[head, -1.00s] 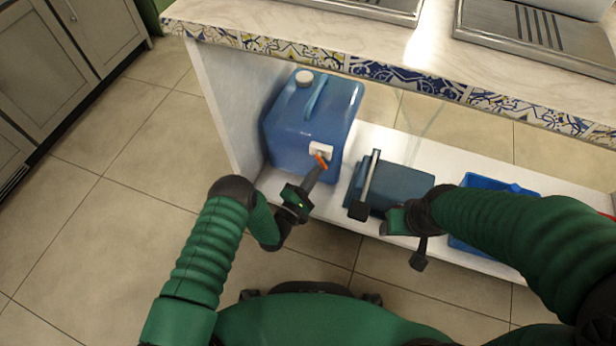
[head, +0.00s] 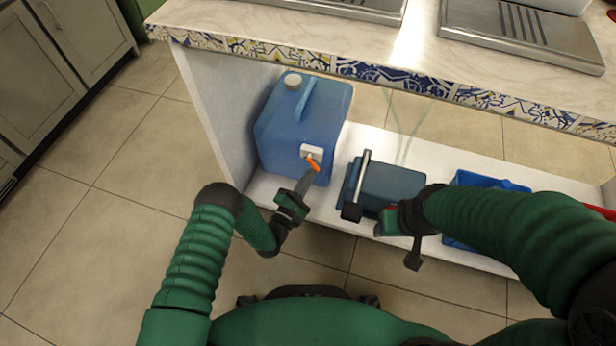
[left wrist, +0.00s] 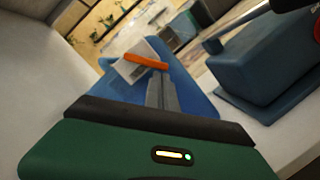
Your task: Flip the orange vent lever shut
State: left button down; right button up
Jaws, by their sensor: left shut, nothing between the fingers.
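The orange vent lever (head: 313,164) sits on a white bracket (head: 311,151) on the front of a blue jug (head: 283,140) with a white cap. My left gripper (head: 315,174) is shut and empty, with its fingertips right by the lever's lower end. In the left wrist view the lever (left wrist: 146,62) lies across, just beyond the tips of the shut fingers (left wrist: 160,82). I cannot tell whether they touch it. My right gripper (head: 388,222) is beside the dark blue box, partly hidden by its arm; its jaws are unclear.
The jug stands on a low white shelf (head: 325,212) against a side panel (head: 205,105), under a tiled counter edge. A dark blue box (head: 390,183) with a light bar stands to its right, then a blue tray (head: 462,180). The floor at left is clear.

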pick_arm(q)
jog(key=d+n+b, duration=0.1)
jog(key=n, duration=0.2)
jog(key=d+r+n+t+y+b, duration=0.1)
jog(key=n, duration=0.3)
jog(key=s+d+r+n+t+y+b, duration=0.1)
jog(key=n, duration=0.3)
jog(key=shift+s+d+r, duration=0.1)
jog(key=shift+d+r, duration=0.1)
jog(key=shift+d, duration=0.1)
jog(key=shift+f, duration=0.1)
notch_tip(320, 180, down, 5)
jog(key=b, duration=0.6)
jog(key=r+p+v, duration=0.1)
jog(key=p+v, duration=0.4)
jog(key=v, duration=0.5)
jog(key=shift+a+p, duration=0.3)
jog(key=shift+p, duration=0.1)
